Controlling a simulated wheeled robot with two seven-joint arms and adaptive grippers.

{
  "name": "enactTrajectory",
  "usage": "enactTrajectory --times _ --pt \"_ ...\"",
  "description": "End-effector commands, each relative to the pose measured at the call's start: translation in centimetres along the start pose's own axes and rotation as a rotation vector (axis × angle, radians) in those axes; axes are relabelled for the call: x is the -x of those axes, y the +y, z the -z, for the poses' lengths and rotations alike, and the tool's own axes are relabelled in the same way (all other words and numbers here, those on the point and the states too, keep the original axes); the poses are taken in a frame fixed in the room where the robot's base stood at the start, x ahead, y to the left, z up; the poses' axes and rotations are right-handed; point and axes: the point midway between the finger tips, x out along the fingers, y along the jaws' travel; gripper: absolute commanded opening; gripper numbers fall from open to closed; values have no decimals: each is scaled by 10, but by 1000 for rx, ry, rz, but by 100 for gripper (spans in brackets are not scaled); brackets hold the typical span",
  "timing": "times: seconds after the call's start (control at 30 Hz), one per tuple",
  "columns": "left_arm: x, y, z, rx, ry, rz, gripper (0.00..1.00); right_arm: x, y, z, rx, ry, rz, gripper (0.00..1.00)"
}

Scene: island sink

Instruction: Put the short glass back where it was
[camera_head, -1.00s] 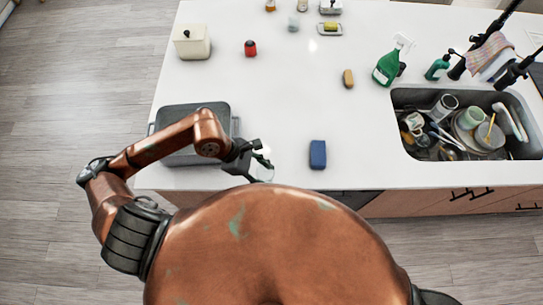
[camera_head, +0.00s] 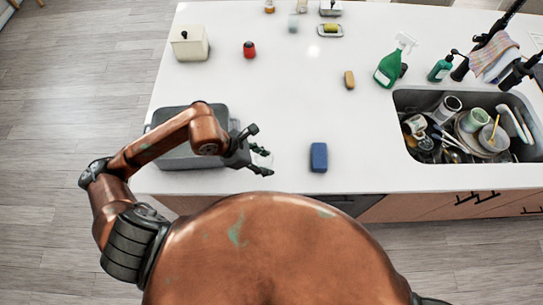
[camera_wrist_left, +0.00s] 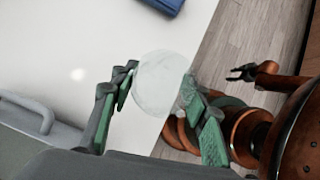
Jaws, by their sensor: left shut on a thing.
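The short glass (camera_wrist_left: 160,82) is clear and shows as a pale round shape in the left wrist view. My left gripper (camera_wrist_left: 158,86) is shut on it, with one green-padded finger on each side. In the head view my left gripper (camera_head: 257,152) is over the near edge of the white counter, right of the grey bin-like box. The glass (camera_head: 262,156) is faint there and partly hidden by the fingers. My right gripper (camera_wrist_left: 236,74) shows small in the left wrist view, over the floor, with its fingers apart and empty.
A blue block-like object (camera_head: 319,157) stands right of my left gripper. The grey box (camera_head: 174,158) is under my left forearm. A sink (camera_head: 402,98) full of dishes, a green spray bottle (camera_head: 388,70) and a sponge (camera_head: 349,80) are farther right. The counter's middle is clear.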

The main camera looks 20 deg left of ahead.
Motion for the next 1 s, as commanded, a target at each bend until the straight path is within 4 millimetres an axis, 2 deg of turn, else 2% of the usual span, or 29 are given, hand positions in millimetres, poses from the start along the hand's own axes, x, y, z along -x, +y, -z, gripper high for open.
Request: enactTrajectory --times 0.1,0.23,0.4,0.63,0.83,1.0 --pt "-18 23 -5 4 0 2 13 7 1 0 0 0 -1 40" --pt "-45 39 1 5 0 3 13 10 2 -1 1 -1 -2 40" --pt "-66 54 4 1 -1 1 13 12 6 -2 2 -3 -6 40" --pt "-79 62 8 1 -1 1 13 14 8 -3 2 -5 -7 40" --pt "-100 61 22 1 0 2 13 22 8 -2 2 -5 -8 40" --pt "-103 62 24 -2 0 0 13 22 8 -2 2 -5 -7 40"
